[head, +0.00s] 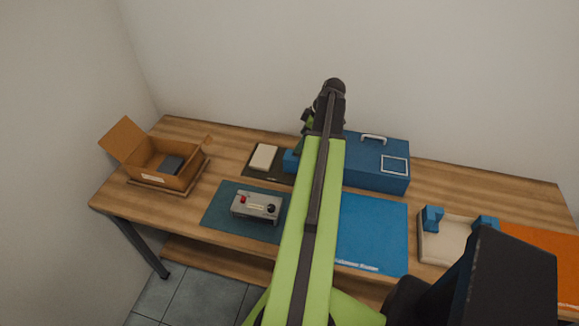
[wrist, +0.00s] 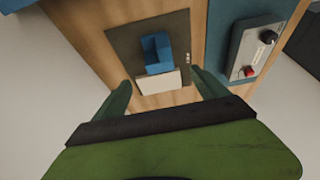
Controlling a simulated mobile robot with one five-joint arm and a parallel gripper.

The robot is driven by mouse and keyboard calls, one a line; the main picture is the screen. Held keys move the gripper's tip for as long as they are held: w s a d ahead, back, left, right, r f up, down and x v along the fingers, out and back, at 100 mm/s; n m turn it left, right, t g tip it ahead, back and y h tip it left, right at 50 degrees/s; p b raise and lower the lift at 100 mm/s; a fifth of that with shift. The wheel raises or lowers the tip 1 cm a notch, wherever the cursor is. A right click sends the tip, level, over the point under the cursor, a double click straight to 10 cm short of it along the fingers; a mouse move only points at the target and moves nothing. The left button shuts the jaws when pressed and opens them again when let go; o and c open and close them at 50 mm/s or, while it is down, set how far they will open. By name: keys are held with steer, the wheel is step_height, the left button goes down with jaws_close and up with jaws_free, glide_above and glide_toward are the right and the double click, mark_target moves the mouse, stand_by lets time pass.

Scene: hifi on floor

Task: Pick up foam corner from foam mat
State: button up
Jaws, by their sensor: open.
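A blue foam corner (wrist: 157,48) with raised sides lies on the dark foam mat (wrist: 125,42) in the wrist view, against a cream block (wrist: 158,83). In the head view the foam corner (head: 290,161) shows only partly beside my arm. The cream block (head: 263,157) is to its left on the dark mat (head: 256,175). My gripper (wrist: 160,78) is open and empty, its two fingers spread either side of the cream block in the picture, apart from the foam corner. In the head view my gripper is mostly hidden behind my arm.
A grey device (head: 256,206) sits on a teal mat in front. A blue case (head: 377,163) stands to the right at the back. An open cardboard box (head: 165,165) is at the left. A cream tray (head: 445,245) with blue corners is at the right, near a blue mat (head: 372,230).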

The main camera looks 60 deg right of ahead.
mark_target(291, 155)
steer(key=b+x, duration=0.6)
steer(key=x, duration=0.2)
steer(key=shift+f, duration=0.35)
steer(key=shift+w+f+b, duration=0.2)
steer(key=shift+f+b, duration=0.1)
steer(key=shift+b, duration=0.25)
steer(key=shift+w+a, duration=0.1)
steer(key=b+x, duration=0.5)
steer(key=shift+f, duration=0.15)
steer(key=c, duration=1.4)
steer(key=shift+r+p, duration=0.25)
steer(key=shift+p, duration=0.05)
